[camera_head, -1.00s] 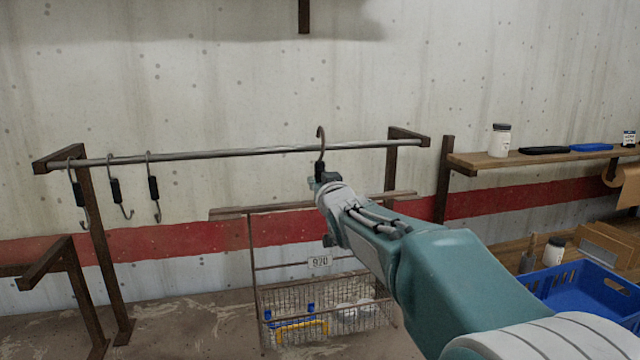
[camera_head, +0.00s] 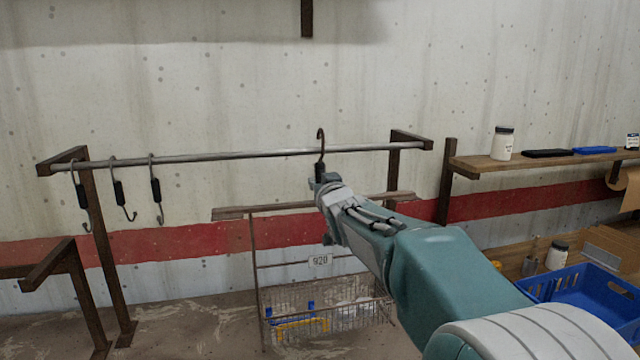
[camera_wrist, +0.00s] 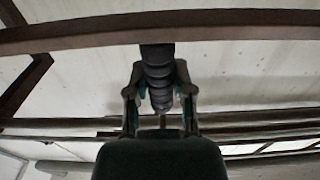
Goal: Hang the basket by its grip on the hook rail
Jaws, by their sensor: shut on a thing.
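My gripper (camera_head: 320,180) is in front of the hook rail (camera_head: 230,156), near its right end. It is shut on a black ribbed grip, which shows between the two fingers in the wrist view (camera_wrist: 158,78). A dark hook (camera_head: 321,142) rises from the grip, its curved top above the rail's line. I cannot tell whether it touches the rail or is only in front of it. A wire basket (camera_head: 345,318) with blue and yellow things in it is low down, partly behind my arm. Its link to the grip is hidden.
Several hooks with black grips (camera_head: 118,192) hang at the rail's left. On the right are a shelf (camera_head: 520,160) with a jar (camera_head: 502,143) and a blue crate (camera_head: 575,292).

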